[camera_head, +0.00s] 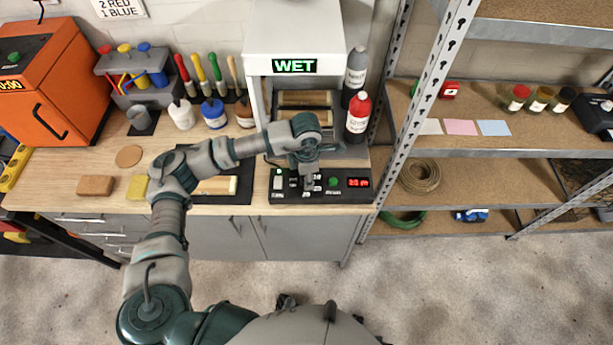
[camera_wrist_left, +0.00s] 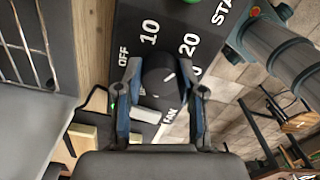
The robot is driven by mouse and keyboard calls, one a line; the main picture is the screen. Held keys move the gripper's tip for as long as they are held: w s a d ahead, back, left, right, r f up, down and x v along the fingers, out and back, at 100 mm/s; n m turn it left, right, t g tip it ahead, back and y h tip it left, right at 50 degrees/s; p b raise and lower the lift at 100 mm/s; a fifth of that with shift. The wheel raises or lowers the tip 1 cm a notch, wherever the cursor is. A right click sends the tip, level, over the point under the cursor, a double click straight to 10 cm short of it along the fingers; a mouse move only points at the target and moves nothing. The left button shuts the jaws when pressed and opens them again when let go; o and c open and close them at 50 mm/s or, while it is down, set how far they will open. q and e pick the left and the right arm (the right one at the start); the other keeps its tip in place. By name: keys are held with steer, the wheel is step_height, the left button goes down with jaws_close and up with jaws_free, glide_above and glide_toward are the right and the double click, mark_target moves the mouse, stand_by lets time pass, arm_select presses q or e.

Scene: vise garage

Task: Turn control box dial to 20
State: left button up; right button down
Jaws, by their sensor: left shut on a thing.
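The black control box (camera_head: 345,196) sits at the front edge of the workbench, below the lit WET sign. In the left wrist view its face (camera_wrist_left: 207,18) shows OFF, 10, 20 and a partly hidden label around a round black dial (camera_wrist_left: 158,72). My left gripper (camera_head: 309,182) reaches down over the box. In the left wrist view its fingers (camera_wrist_left: 160,90) are on both sides of the dial and shut on it. In the head view the gripper hides the dial. My right gripper is not visible.
A red bottle (camera_head: 358,117) and a grey bottle (camera_head: 355,70) stand behind the box. A white open-fronted unit (camera_head: 293,30) bears the WET sign (camera_head: 294,66). A metal shelf post (camera_head: 420,100) rises to the right. Sponges and a wood block lie left on the bench.

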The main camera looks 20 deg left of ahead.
arm_select(q)
steer(key=o, duration=1.1)
steer(key=shift+w, duration=0.1)
steer(key=shift+o, duration=0.2)
step_height(320, 180, up, 12)
steer(key=shift+a, duration=0.1)
steer(key=shift+f, duration=0.1)
